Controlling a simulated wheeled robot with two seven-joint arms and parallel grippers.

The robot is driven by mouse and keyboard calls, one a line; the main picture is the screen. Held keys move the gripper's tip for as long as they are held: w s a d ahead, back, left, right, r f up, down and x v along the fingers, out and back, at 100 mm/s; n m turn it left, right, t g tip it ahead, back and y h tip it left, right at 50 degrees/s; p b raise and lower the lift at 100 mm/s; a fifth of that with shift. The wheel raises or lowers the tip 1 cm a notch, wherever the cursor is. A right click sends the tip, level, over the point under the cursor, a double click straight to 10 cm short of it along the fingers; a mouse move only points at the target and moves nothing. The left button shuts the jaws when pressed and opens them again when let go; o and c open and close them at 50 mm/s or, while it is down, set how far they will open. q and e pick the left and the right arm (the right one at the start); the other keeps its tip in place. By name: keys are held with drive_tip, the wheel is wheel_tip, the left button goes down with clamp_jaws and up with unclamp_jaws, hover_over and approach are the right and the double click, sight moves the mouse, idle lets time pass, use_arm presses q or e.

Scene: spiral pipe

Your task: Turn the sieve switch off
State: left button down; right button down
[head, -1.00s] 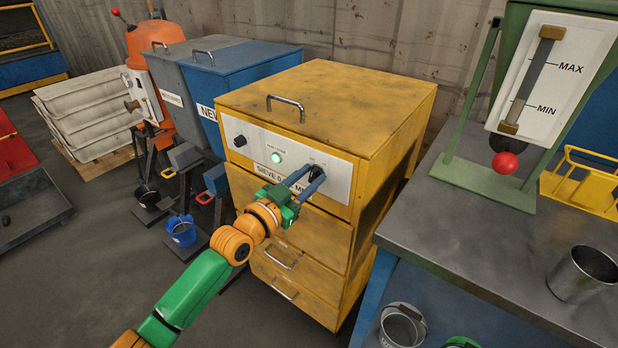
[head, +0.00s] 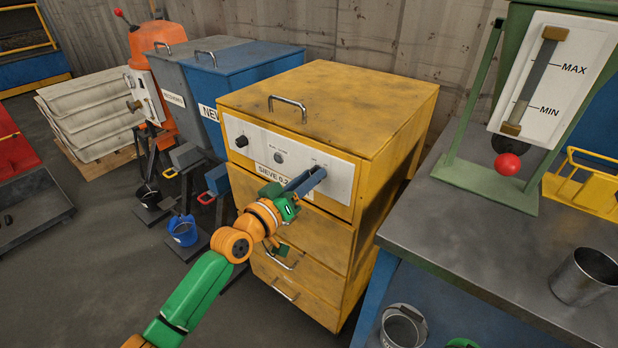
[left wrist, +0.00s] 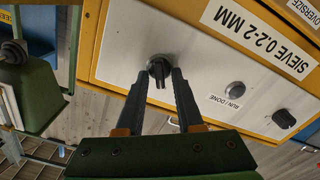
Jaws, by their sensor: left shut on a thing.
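The yellow sieve cabinet (head: 330,110) stands mid-picture in the head view, with a pale control panel (head: 262,144) on its front. My left gripper (head: 318,174) reaches the right part of that panel and hides the switch in this view. In the left wrist view the dark rotary switch (left wrist: 159,70) sits between my left fingertips (left wrist: 161,80), which are shut on it. The run/done lamp (head: 278,157) is dark; it also shows in the left wrist view (left wrist: 235,89). My right gripper is not in view.
Another black knob (head: 241,141) is at the panel's left end. A grey metal table (head: 470,240) stands at the right, with a steel cup (head: 584,277) and a green-framed hopper (head: 490,188). Blue and grey cabinets (head: 245,78) stand close on the left.

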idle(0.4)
use_arm(q)
drive_tip(key=c, duration=0.9)
unclamp_jaws()
drive_tip(key=p+v, duration=0.1)
drive_tip(key=v, duration=0.6)
